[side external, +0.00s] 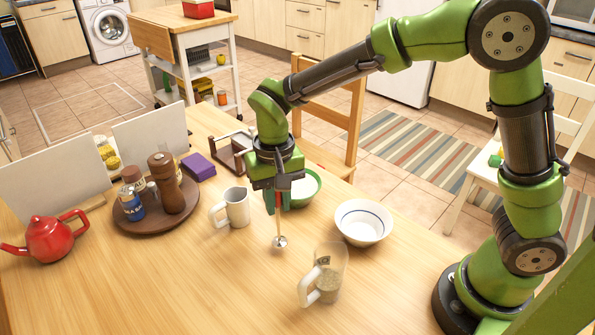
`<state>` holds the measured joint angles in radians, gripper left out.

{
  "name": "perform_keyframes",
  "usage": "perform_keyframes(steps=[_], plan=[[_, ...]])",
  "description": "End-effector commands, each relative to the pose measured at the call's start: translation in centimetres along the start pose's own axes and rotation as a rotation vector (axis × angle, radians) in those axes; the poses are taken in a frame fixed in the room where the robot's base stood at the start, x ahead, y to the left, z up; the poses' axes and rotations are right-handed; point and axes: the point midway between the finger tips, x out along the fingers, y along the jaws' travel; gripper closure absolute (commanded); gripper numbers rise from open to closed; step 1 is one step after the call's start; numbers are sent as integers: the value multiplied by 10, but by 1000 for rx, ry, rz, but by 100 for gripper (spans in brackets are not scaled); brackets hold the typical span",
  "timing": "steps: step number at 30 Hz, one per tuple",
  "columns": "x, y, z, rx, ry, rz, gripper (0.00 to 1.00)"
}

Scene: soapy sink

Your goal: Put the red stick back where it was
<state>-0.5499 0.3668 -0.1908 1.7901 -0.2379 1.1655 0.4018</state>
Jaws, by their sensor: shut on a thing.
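My gripper (275,200) points down over the middle of the wooden table. It is shut on the red stick (279,215), a thin upright rod, red near the jaws, with a round silver end (280,242) at the bottom. The upper part of the stick is hidden by the jaws. The silver end is at or just above the table; I cannot tell whether it touches. A clear jug (325,278) with a white handle and grainy contents stands in front, to the right.
A green bowl (308,184) is close behind my gripper; a white bowl (363,222) is to its right. A brown round tray (147,212) holds a pepper mill and jars. A red teapot (47,240), purple block (198,167) and dark frame (228,158) stand farther left. The front-left table is clear.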

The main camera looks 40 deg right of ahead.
Motion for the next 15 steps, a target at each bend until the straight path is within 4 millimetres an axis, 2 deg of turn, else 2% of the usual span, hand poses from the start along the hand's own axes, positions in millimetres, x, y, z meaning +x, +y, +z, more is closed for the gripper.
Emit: perform_keyframes(steps=[1, 4, 15], plan=[[9, 0, 0, 0, -2, 2, 100], [18, 0, 0, 1, -1, 0, 100], [22, 0, 0, 1, 1, -1, 100]])
